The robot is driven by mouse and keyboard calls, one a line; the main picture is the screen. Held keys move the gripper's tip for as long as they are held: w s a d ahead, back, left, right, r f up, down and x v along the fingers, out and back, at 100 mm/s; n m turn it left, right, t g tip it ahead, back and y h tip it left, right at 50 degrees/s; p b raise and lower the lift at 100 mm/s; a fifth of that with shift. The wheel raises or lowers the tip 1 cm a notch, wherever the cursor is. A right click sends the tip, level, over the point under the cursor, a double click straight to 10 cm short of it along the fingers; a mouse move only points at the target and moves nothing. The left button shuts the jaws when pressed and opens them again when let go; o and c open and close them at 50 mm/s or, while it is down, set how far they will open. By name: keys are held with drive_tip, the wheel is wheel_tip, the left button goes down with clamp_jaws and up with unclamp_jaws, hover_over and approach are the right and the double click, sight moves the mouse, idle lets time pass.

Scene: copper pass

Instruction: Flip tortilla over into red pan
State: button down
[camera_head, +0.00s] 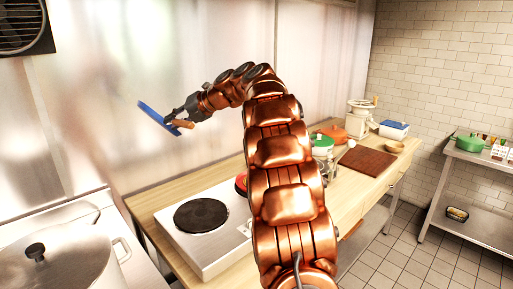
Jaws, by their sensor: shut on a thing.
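My gripper (177,117) is raised above the counter, left of my arm. It is shut on the wooden handle (183,124) of a blue pan (157,119). The blue pan is tilted steeply and shows nearly edge-on. A red pan (241,184) shows only as a sliver at the hot plate's far right, mostly hidden behind my arm. I cannot see whether anything lies in it. No tortilla is visible; the blue pan's inside and most of the red pan are hidden.
A white hot plate (231,243) with a bare black burner (202,215) sits on the wooden counter (152,213). A large lidded pot (70,262) stands front left. An orange pot (331,133), a green pot (321,152), a brown board (367,161) and a bowl (395,147) stand farther right.

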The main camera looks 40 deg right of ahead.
drive_tip(key=shift+s+d+f+n, duration=0.1)
drive_tip(key=shift+s+d+n, duration=0.05)
drive_tip(key=shift+d+n, duration=0.15)
drive_tip(key=s+d+f+n+g+h+b, duration=0.1)
drive_tip(key=s+d+f+h, duration=0.3)
drive_tip(key=d, duration=0.7)
drive_tip(key=s+d+f+g+h+b, duration=0.1)
drive_tip(key=s+d+f+h+b, duration=0.3)
drive_tip(key=s+d+f, duration=0.3)
drive_tip(key=shift+d+f+n+h, duration=0.2)
drive_tip(key=shift+d+n+h, duration=0.25)
drive_tip(key=shift+d, duration=1.7)
